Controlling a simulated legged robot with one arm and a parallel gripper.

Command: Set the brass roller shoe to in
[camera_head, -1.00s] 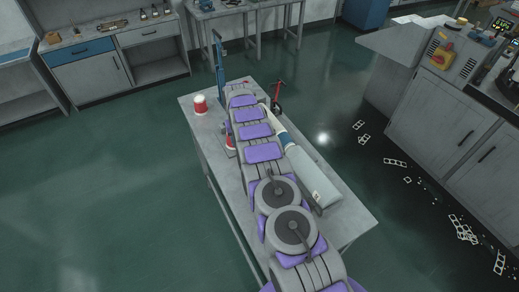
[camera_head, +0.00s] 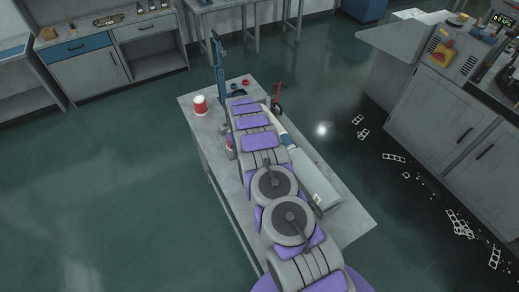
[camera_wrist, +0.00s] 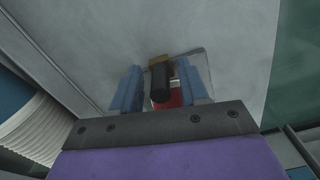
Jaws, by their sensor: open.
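In the wrist view, my gripper (camera_wrist: 158,90) is open, with a blue finger on each side. A black rounded knob or handle (camera_wrist: 160,83) shows between the fingers, and I cannot tell whether either touches it. A small brass-coloured piece (camera_wrist: 159,59) sits just beyond the knob; it may be the brass roller shoe, but its setting cannot be read. A red part (camera_wrist: 174,98) is partly hidden behind the knob. In the head view, my arm reaches along the grey table (camera_head: 350,222) and hides most of the work area and the gripper.
A red-and-white cup (camera_head: 200,105) stands at the table's left edge near a tall blue post (camera_head: 220,75). A small red ring (camera_head: 246,82) lies at the far end. A ribbed white stack (camera_wrist: 32,125) is at left in the wrist view.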

